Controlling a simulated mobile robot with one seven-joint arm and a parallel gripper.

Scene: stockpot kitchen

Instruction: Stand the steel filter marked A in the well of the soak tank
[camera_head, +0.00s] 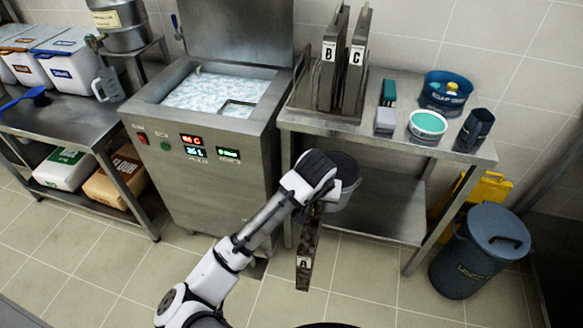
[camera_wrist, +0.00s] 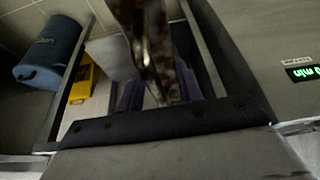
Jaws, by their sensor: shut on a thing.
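My gripper (camera_head: 317,204) is shut on the steel filter marked A (camera_head: 308,247), which hangs down in front of the steel table, clear of its top. The filter is dark and stained, seen nearly edge-on, with its white A label low down. In the wrist view the filter (camera_wrist: 146,40) runs up from between the fingers, and its far end is out of frame. The soak tank (camera_head: 205,180) stands to the left of my gripper. Its basin holds pale foamy liquid, and a rectangular frame, apparently the well (camera_head: 238,108), shows at its right front.
Filters B (camera_head: 326,75) and C (camera_head: 355,75) stand upright in a tray on the steel table (camera_head: 390,143). A sponge, a teal-filled bowl and a soap tub (camera_head: 446,93) share that table. A lidded blue bin (camera_head: 480,250) stands at right. Floor in front is clear.

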